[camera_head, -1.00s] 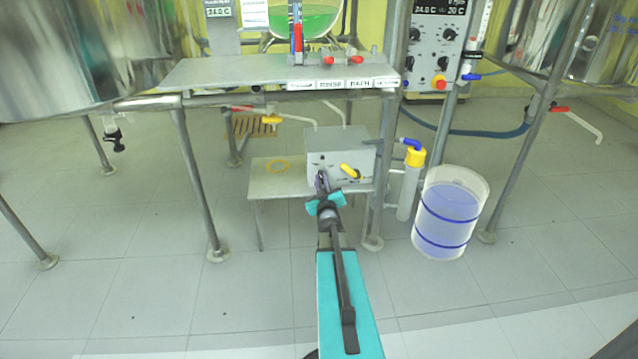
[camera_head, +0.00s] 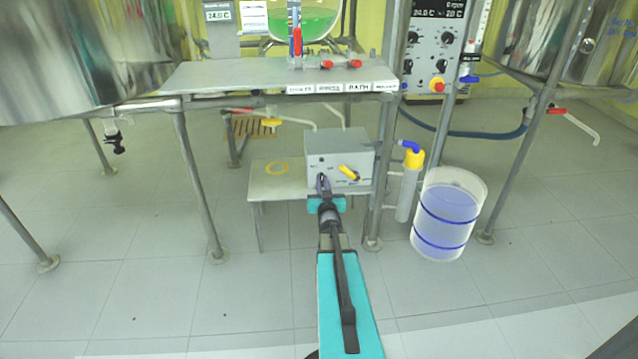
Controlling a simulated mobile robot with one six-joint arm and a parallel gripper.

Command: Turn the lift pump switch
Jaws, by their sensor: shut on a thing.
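A grey pump box (camera_head: 350,142) stands on a low table under the steel shelf. A yellow lever (camera_head: 349,172) sits tilted on the right of its front face. My gripper (camera_head: 323,181) is at the lower left of that front face, left of the yellow lever and apart from it. Its jaws are shut on a small switch on the box front. The jaws hide most of this switch, so its position cannot be read. The small labels on the box are too small to read.
A clear bucket with blue liquid (camera_head: 449,215) and a yellow-capped tube (camera_head: 409,188) stand to the right. The steel shelf (camera_head: 250,74) overhangs, with legs on both sides.

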